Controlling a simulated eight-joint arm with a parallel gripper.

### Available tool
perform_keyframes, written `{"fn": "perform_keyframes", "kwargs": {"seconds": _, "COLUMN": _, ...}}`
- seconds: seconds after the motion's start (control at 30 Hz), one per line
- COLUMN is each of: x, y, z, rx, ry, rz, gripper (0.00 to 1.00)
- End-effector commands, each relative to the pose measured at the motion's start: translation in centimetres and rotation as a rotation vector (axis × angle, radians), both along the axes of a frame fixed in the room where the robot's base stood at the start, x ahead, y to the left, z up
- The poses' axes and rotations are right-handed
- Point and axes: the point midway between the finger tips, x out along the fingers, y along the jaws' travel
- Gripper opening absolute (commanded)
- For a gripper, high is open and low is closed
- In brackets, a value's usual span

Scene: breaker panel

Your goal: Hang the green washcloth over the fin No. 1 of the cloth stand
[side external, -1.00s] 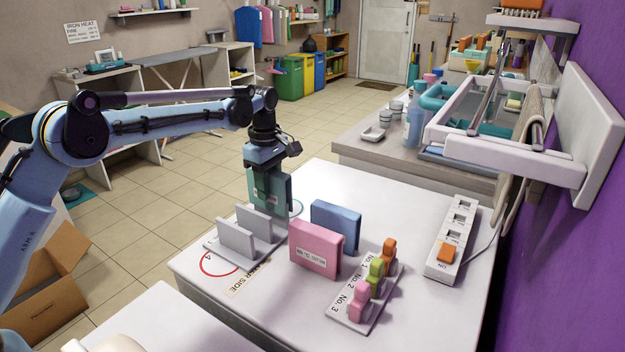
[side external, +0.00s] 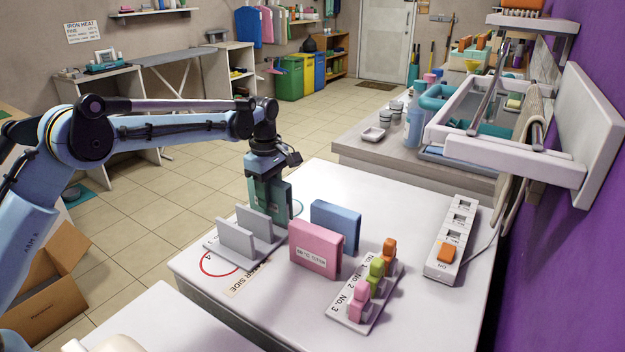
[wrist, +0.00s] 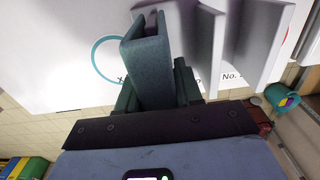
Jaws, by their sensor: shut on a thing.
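My gripper (side external: 268,192) points down at the far end of the grey cloth stand (side external: 222,252). It is shut on the green washcloth (wrist: 148,65), which is folded into an upside-down U. In the wrist view a narrow purplish-grey edge shows between its two sides, apparently a fin inside the fold; how far down the cloth sits is hidden. Two bare grey fins stand beside it, the middle one (wrist: 204,45) and the outer one (wrist: 262,40).
A pink folded cloth (side external: 315,250) and a blue one (side external: 335,226) stand upright just right of the stand. A numbered rack with pink, green and orange pegs (side external: 362,300) and a switch strip (side external: 452,240) lie further right. The table's left edge is close to the stand.

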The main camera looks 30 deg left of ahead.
Motion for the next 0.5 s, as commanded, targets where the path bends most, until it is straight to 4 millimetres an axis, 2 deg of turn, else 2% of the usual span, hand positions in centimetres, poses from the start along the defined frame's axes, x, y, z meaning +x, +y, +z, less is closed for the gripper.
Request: {"fn": "perform_keyframes", "kwargs": {"seconds": 0.5, "x": 0.0, "y": 0.0, "z": -1.2, "rx": 0.0, "ry": 0.0, "rz": 0.0, "gripper": 0.03}}
